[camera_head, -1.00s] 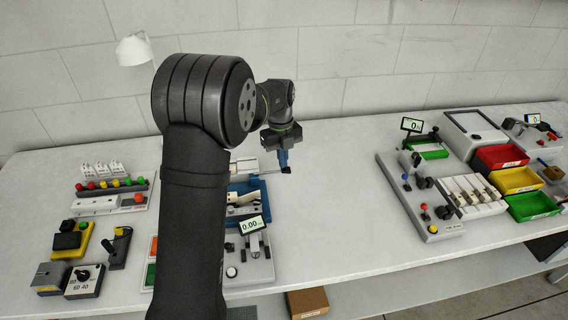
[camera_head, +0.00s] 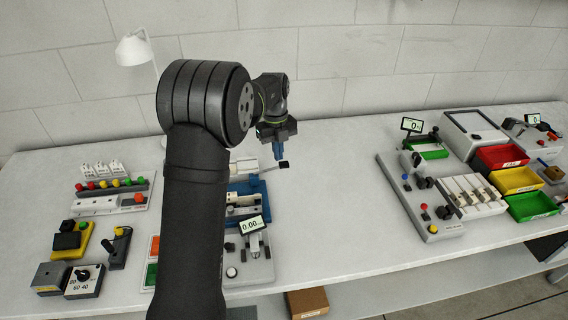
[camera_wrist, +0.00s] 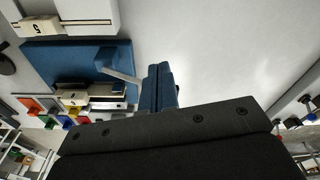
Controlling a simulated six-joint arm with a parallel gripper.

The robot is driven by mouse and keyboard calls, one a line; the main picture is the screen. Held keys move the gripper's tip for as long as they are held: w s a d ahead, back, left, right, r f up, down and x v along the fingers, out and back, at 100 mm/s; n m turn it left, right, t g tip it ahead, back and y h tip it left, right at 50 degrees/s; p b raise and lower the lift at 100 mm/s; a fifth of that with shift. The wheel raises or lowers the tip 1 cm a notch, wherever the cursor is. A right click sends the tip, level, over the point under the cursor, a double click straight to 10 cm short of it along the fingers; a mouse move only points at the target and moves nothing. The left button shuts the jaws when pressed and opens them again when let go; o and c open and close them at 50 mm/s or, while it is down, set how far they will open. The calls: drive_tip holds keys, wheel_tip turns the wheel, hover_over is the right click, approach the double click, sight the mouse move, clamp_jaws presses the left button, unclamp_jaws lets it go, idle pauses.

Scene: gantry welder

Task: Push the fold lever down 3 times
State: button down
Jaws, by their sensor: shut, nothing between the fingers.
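The blue fixture (camera_head: 262,190) stands on the bench just right of my arm and is partly hidden by it. A lever with a black tip (camera_head: 284,164) sticks out from its upper right. My gripper (camera_head: 278,156) is shut and empty, with its blue fingertips just above and beside the lever tip. In the wrist view the shut blue fingers (camera_wrist: 158,85) are at the end of a grey lever arm (camera_wrist: 120,75) that comes from the blue fixture (camera_wrist: 75,58). The lever's tip is hidden behind the fingers there, so I cannot tell if they touch.
A panel with a 0.00 display (camera_head: 251,225) stands in front of the fixture. Left are a yellow-based switch (camera_head: 70,240) and a dial box (camera_head: 84,281). Right are a grey panel with levers (camera_head: 420,195) and coloured bins (camera_head: 515,180). The bench between is clear.

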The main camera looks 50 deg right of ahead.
wheel_tip(320, 180, up, 17)
drive_tip(key=w, duration=0.1)
drive_tip(key=shift+w+d+f, duration=0.15)
drive_tip(key=shift+w+d, duration=0.1)
drive_tip(key=shift+d, duration=0.15)
drive_tip(key=shift+f, duration=0.1)
approach(283, 162)
drive_tip(key=shift+r, duration=0.3)
idle(0.5)
drive_tip(key=shift+s+a+f, duration=0.1)
drive_tip(key=shift+s+f, duration=0.05)
drive_tip(key=shift+f, duration=1.6)
drive_tip(key=shift+s+a+f, duration=0.1)
drive_tip(key=shift+s+f, duration=0.1)
drive_tip(key=shift+f, duration=1.5)
